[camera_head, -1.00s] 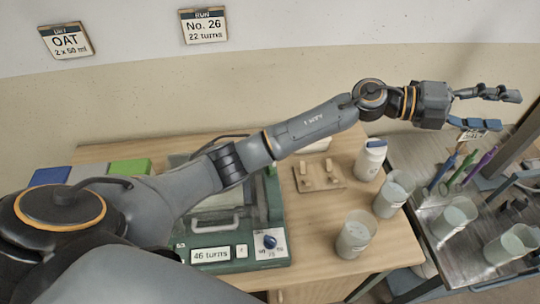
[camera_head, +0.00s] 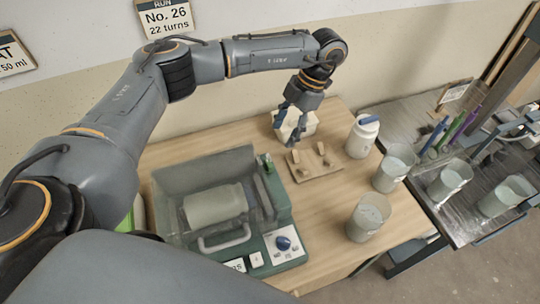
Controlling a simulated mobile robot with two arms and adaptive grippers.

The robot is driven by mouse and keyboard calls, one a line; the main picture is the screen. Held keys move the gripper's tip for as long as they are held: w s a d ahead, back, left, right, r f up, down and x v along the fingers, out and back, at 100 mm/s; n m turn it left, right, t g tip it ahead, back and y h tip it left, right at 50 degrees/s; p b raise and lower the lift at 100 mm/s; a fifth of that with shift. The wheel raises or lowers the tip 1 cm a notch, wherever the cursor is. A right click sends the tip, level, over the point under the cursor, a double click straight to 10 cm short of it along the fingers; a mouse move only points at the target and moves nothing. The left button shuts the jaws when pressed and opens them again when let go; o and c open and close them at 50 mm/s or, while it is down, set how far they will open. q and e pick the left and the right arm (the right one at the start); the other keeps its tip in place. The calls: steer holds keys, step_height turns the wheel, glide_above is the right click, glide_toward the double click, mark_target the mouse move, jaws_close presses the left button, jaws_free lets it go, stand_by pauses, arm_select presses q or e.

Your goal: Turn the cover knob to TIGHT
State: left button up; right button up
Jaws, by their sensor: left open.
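A blue knob (camera_head: 284,243) sits on a white dial plate at the front right of a green machine (camera_head: 292,212). The small print around the knob is too blurred to read, so I cannot tell its setting. The machine has a clear cover (camera_head: 165,183) over a pale cylinder (camera_head: 215,204), with a grey handle (camera_head: 224,238) at the front. My left gripper (camera_head: 287,132) is open and points down in front of a white container (camera_head: 310,122), well behind the knob. I cannot tell if it touches the container. My right gripper is out of view.
A wooden rack (camera_head: 316,170) with pegs stands behind the machine's right side. A white jar with a blue lid (camera_head: 361,137) and grey-filled buckets (camera_head: 368,218) (camera_head: 394,168) stand to the right. More buckets (camera_head: 450,181) stand on the grey side table. Bare wood separates machine and front bucket.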

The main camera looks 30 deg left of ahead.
mark_target(269, 162)
arm_select(q)
steer(key=p+x, duration=0.3)
steer(key=x, duration=0.6)
steer(key=shift+s+a+f+p, duration=0.15)
steer(key=shift+a+f+p, duration=0.05)
steer(key=shift+f+p, duration=0.15)
steer(key=shift+s+a+f, duration=0.1)
steer(key=shift+s+f, duration=0.1)
steer(key=shift+f, duration=0.45)
jaws_close()
